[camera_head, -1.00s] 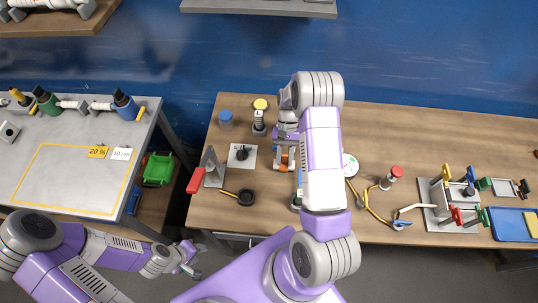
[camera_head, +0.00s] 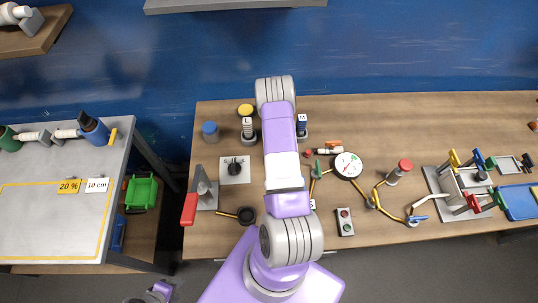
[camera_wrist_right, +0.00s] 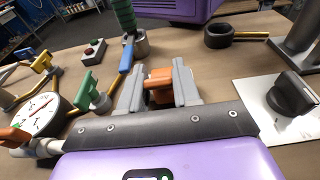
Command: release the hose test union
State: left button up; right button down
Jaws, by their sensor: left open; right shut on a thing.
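My right gripper (camera_wrist_right: 156,90) is shut on an orange piece (camera_wrist_right: 160,78) in the right wrist view. I cannot tell if this piece is part of the hose test union. In the head view my right arm hides this gripper and the piece. A round pressure gauge (camera_head: 348,165) with a white dial stands right of the arm, beside a green-handled valve (camera_head: 319,170). The gauge (camera_wrist_right: 35,115) and the green handle (camera_wrist_right: 86,90) also show in the right wrist view. My left gripper (camera_head: 160,289) is open at the bottom edge, small and partly cut off.
A red-handled lever stand (camera_head: 190,208), a black knob on a white plate (camera_head: 235,167) and a black ring (camera_head: 246,215) lie left of the arm. A two-button box (camera_head: 345,222) and yellow piping (camera_head: 388,211) are right.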

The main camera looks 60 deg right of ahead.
dwell(0.3)
jog(key=c, duration=0.9)
grip_release()
